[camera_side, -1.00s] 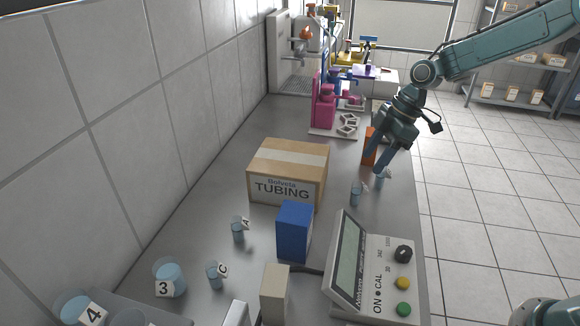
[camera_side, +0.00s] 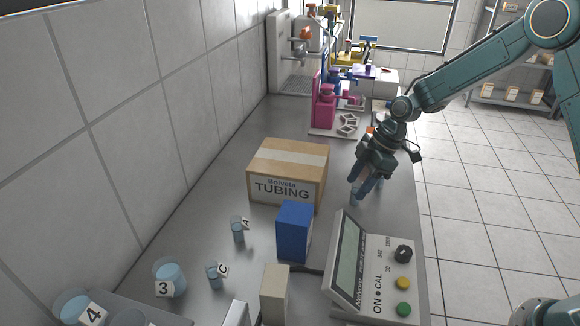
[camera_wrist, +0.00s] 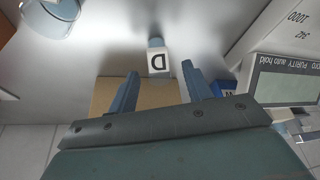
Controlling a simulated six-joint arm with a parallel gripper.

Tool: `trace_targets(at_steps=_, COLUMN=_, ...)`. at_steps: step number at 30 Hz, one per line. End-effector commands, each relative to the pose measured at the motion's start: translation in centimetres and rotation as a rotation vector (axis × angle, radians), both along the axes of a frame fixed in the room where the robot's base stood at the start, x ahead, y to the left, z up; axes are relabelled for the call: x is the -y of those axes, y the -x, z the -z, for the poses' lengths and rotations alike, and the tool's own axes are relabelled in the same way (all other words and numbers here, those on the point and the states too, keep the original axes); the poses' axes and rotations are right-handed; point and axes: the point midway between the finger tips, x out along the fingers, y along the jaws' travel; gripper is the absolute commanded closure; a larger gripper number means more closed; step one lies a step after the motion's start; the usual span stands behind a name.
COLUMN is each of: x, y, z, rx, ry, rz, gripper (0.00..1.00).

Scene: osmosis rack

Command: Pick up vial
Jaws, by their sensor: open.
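A small light-blue vial with a white tag marked D (camera_wrist: 158,62) shows in the wrist view, just beyond and between my fingertips. My gripper (camera_wrist: 163,78) is open, one finger on either side of the tag's line, and nothing is visibly held. In the side view my gripper (camera_side: 362,190) points down at the bench right of the cardboard box. A vial (camera_side: 354,201) shows there at the fingertips, mostly hidden by the fingers. Another vial (camera_side: 379,184) is partly hidden just behind. Vials tagged A (camera_side: 238,232) and C (camera_side: 215,275) stand nearer the camera.
A cardboard tubing box (camera_side: 287,172) and a blue box (camera_side: 295,232) stand left of my gripper. A meter (camera_side: 375,270) sits in front, near the bench's right edge. Beakers 3 (camera_side: 170,278) and 4 (camera_side: 78,308) stand front left. A pink stand (camera_side: 323,108) is behind.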

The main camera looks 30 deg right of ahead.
Motion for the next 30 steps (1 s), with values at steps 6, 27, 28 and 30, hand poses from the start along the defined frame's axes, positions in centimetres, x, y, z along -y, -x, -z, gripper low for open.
trace_targets(at_steps=6, x=-0.9, y=-0.3, z=2.4, rx=-0.002, ry=0.001, rz=-0.001, gripper=0.50)
trace_targets(at_steps=27, x=-1.1, y=-0.5, z=3.1, rx=-0.001, ry=0.001, rz=0.001, gripper=0.62)
trace_targets(at_steps=28, x=-1.1, y=-0.5, z=3.0, rx=-0.001, ry=0.001, rz=0.001, gripper=0.68)
trace_targets(at_steps=30, x=-1.1, y=-0.5, z=3.0, rx=-0.001, ry=0.001, rz=0.001, gripper=0.82)
